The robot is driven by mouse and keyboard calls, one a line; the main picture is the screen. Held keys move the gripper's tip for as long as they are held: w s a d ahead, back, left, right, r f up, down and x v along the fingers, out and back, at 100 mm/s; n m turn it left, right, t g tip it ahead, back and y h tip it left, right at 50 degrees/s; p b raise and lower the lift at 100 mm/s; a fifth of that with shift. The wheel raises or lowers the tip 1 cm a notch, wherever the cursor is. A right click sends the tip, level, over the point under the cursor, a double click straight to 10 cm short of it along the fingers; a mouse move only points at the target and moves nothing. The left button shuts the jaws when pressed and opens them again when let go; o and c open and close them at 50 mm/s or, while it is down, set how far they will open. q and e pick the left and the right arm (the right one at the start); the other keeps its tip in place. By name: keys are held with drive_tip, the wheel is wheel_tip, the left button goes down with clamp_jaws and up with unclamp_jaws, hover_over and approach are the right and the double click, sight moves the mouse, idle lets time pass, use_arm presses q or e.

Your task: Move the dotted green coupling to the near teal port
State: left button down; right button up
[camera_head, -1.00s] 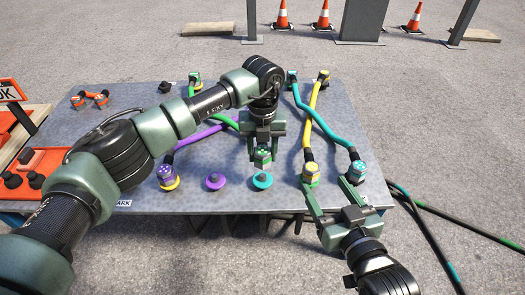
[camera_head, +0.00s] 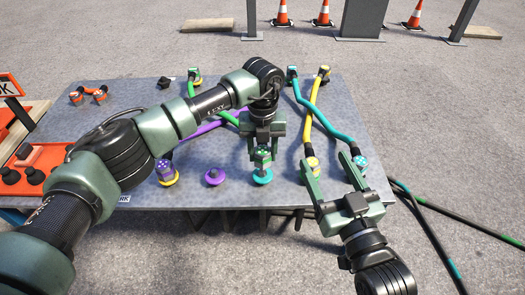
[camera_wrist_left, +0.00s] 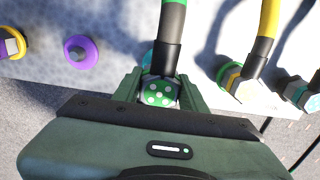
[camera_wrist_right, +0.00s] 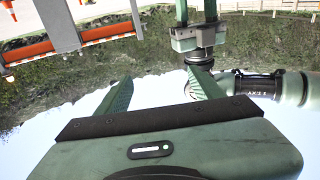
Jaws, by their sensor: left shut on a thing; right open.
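The dotted green coupling (camera_head: 262,157) is held upright between the fingers of my left gripper (camera_head: 264,150), which is shut on it. In the left wrist view the coupling (camera_wrist_left: 159,92) shows a green face with pale dots, and a black sleeve leads to its green cable. In the left wrist view only a sliver of the teal port (camera_wrist_left: 147,58) shows. My right gripper (camera_head: 335,182) is open and empty at the table's front right.
A purple port (camera_head: 215,177) is free to the left, with a purple coupling (camera_head: 166,172) beyond it. A yellow coupling (camera_head: 311,166) and a teal coupling (camera_head: 360,163) stand to the right, near my right gripper. An orange tray (camera_head: 40,165) lies at the left.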

sight(262, 162)
use_arm(q)
drive_tip(key=shift+f+b, duration=0.3)
drive_tip(key=shift+f, duration=0.25)
use_arm(e)
drive_tip(key=shift+s+a+r+t, duration=0.15)
drive_tip(key=shift+r+t, duration=0.75)
drive_tip(key=shift+r, duration=0.6)
use_arm(q)
drive_tip(key=shift+f, duration=0.15)
drive_tip(key=shift+f, duration=0.35)
use_arm(e)
drive_tip(key=shift+s+a+r+t+y, duration=0.15)
drive_tip(key=shift+r+t, duration=0.15)
drive_tip(key=shift+r, duration=0.25)
drive_tip(key=shift+s+d+r+t+y, duration=0.15)
drive_tip(key=shift+r+t, duration=0.15)
drive_tip(key=shift+r, duration=0.25)
drive_tip(key=shift+w+a+f, duration=0.1)
use_arm(q)
drive_tip(key=shift+f+b, duration=0.15)
drive_tip(key=shift+b, duration=0.15)
